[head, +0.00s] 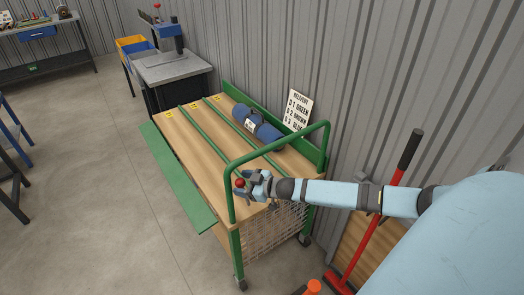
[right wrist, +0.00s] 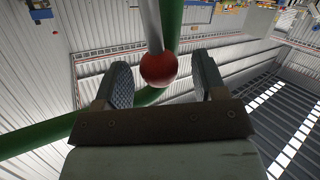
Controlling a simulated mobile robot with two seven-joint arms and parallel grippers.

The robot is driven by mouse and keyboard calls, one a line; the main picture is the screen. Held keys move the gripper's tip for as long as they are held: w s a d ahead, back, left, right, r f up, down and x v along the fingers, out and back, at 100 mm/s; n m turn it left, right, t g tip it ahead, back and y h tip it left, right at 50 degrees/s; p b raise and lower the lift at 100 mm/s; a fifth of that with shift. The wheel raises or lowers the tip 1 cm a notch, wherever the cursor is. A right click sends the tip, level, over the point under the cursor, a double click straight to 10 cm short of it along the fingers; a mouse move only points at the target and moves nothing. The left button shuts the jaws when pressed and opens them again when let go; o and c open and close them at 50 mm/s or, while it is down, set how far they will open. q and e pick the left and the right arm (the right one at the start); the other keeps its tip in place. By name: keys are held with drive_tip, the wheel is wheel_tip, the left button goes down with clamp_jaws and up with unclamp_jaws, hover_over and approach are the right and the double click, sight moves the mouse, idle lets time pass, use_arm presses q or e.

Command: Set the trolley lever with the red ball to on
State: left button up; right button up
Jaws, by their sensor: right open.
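The lever's red ball (head: 240,183) is at the near end of the green-framed trolley (head: 180,188), beside its hooped handle. In the right wrist view the red ball (right wrist: 159,68) sits on a grey rod (right wrist: 151,25), between the two fingers and apart from both. My right gripper (head: 251,183) is open around the ball; it also shows in the right wrist view (right wrist: 160,85). In the head view the gripper hides most of the lever, and I cannot read its setting. My left gripper is not in view.
The trolley's green handle (head: 278,147) arches close over my right gripper. A blue roll (head: 257,123) lies on the wooden top between green rails. A delivery sign (head: 297,108) leans by the wall. A red-handled broom (head: 380,222) stands at right.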

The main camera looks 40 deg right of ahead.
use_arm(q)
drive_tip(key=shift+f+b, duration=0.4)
use_arm(e)
drive_tip(key=v, duration=1.2)
drive_tip(key=shift+r, duration=0.2)
drive_tip(key=shift+s, duration=0.1)
drive_tip(key=shift+c, duration=0.2)
